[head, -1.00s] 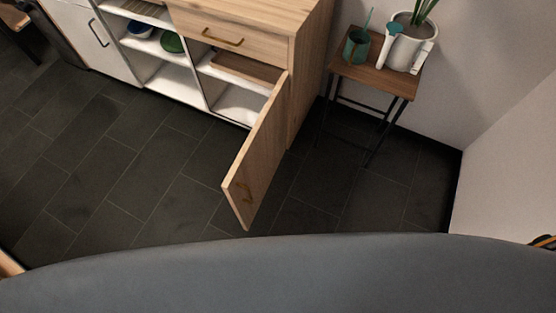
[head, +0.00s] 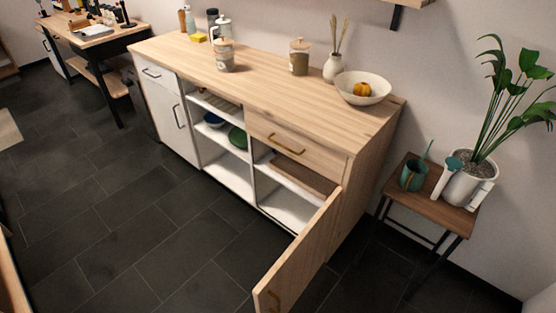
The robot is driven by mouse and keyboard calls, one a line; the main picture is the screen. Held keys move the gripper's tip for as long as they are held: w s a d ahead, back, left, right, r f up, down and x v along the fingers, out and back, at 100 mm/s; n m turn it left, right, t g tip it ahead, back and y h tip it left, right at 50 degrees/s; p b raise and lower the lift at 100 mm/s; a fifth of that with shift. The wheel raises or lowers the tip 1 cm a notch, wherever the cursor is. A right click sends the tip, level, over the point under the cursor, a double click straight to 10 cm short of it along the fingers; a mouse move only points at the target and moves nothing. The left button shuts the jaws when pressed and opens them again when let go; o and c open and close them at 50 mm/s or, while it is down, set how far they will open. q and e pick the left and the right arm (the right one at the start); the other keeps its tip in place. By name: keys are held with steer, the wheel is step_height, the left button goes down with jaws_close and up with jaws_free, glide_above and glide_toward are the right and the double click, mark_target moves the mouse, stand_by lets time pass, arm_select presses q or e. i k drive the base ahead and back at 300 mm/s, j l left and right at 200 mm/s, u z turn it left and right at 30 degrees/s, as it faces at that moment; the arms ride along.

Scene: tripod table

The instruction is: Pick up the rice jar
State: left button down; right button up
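Two lidded jars stand upright on the wooden top of the sideboard (head: 265,95). A pale jar (head: 224,58) with a light wooden lid stands left of the middle, near the front edge. A second jar (head: 299,61) with a light lid and brownish-green contents stands farther right, nearer the wall. Labels are too small to read, so I cannot tell for certain which holds rice; the pale one looks more like it. Neither of my grippers is in view.
The open cabinet door (head: 296,260) juts out over the dark floor. A bowl (head: 362,88), a vase (head: 333,68) and a French press (head: 222,28) share the top. A small plant table (head: 432,208) stands right. Floor left of the door is clear.

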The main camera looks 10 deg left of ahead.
mark_target(225, 56)
steer(key=j+z, duration=0.1)
steer(key=j, duration=1.4)
steer(key=i+j, duration=0.4)
steer(key=i+j+z, duration=0.15)
steer(key=i+j, duration=0.2)
steer(key=j, duration=0.2)
